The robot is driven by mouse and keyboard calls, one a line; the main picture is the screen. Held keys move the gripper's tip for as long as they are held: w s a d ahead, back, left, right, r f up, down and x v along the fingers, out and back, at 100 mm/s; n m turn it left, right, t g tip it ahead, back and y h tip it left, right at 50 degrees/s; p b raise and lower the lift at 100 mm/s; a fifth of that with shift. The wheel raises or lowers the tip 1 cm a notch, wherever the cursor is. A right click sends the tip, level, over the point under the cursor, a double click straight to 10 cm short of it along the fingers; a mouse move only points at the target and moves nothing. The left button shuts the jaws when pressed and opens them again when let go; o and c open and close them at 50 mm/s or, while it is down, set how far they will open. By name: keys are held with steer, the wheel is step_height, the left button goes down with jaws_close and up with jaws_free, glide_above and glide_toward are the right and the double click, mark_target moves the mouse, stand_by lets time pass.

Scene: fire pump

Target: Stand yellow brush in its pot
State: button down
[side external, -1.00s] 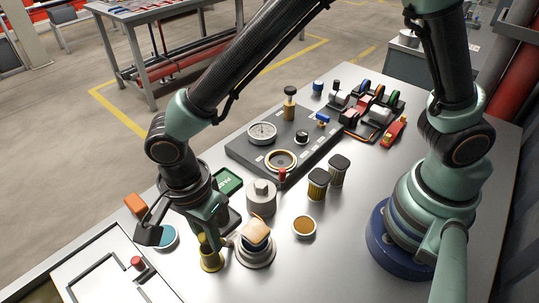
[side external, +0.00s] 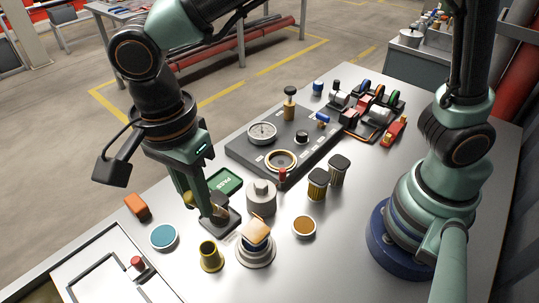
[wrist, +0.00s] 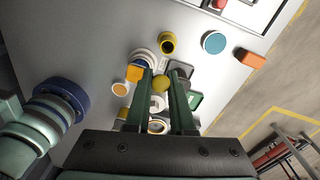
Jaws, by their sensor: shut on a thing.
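My gripper (side external: 203,210) is in the air, shut on the yellow brush (wrist: 160,84). In the wrist view a rounded yellow end of it shows between the two green fingers; the rest is hidden or too small to make out. The yellow pot (side external: 211,257) stands upright on the bench, and its dark mouth shows with nothing standing in it. It also shows in the wrist view (wrist: 168,43), beyond the fingertips. The brush is apart from the pot; in the side view my gripper is above and behind it.
Close to the pot are a round stand with a tan-topped block (side external: 256,235), a teal-topped tin (side external: 163,237) and a grey metal part (side external: 261,198). A green PASS display (side external: 226,182) is behind the fingers. An orange block (side external: 137,206) lies left; a red knob (side external: 138,263) is on the front-left panel.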

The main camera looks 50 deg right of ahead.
step_height(320, 180, up, 9)
steer(key=shift+f, duration=0.2)
steer(key=shift+w+d+r, duration=0.1)
steer(key=shift+r, duration=0.15)
steer(key=shift+w+d+r, duration=0.1)
steer(key=shift+w+d, duration=0.1)
steer(key=shift+d, duration=0.1)
steer(key=w+d+f+n+g, duration=0.1)
steer(key=w+d+n, duration=0.2)
steer(key=d+n, duration=0.3)
steer(key=w+d+f+n, duration=0.2)
steer(key=w+d+n, duration=0.25)
steer(key=d, duration=0.45)
steer(key=w+d+f+n+g, duration=0.1)
steer(key=w+d+n, duration=0.1)
steer(key=d+n, duration=0.4)
steer(key=s+a+f+n+h, duration=0.1)
steer(key=s+a+n, duration=0.2)
steer(key=a, duration=0.4)
steer(key=s+a+n+g+h, duration=0.1)
steer(key=s+a+n, duration=0.2)
steer(key=a, duration=0.5)
steer(key=s+a+f+n+h, duration=0.1)
steer(key=s+a+n, duration=0.25)
steer(key=a, duration=0.35)
step_height(320, 180, down, 11)
steer(key=shift+w+r, duration=0.2)
steer(key=shift+w, duration=0.05)
